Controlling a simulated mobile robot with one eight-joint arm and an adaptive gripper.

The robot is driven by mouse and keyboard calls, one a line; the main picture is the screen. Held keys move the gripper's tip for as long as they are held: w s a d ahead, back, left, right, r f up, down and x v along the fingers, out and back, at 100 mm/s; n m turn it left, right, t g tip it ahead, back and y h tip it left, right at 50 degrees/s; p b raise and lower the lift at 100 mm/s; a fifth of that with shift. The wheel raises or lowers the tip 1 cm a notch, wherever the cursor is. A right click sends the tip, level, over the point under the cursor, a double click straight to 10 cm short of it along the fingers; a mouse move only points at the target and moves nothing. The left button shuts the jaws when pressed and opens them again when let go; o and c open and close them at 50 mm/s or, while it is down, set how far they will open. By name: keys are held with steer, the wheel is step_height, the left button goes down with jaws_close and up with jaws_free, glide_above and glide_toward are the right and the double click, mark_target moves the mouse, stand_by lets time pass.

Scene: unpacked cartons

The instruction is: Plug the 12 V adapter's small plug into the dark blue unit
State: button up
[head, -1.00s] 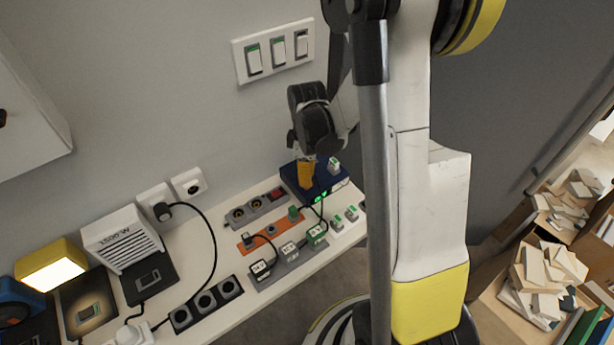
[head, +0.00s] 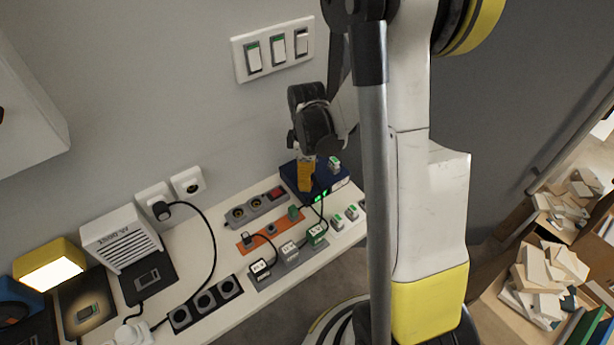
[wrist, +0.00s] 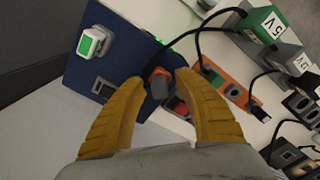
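The dark blue unit (head: 330,185) stands at the shelf's far right end; in the wrist view it (wrist: 128,50) shows a green-lit switch and a dark rectangular socket.
An orange strip (head: 262,237) with small sockets lies in front of a grey socket strip (head: 255,208) with a red switch. Black sockets (head: 205,300) line the front edge. A white vented box (head: 122,238) stands left. Loose cables cross the shelf near the adapters.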

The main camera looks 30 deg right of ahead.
step_height(320, 180, up, 12)
stand_by(0.6)
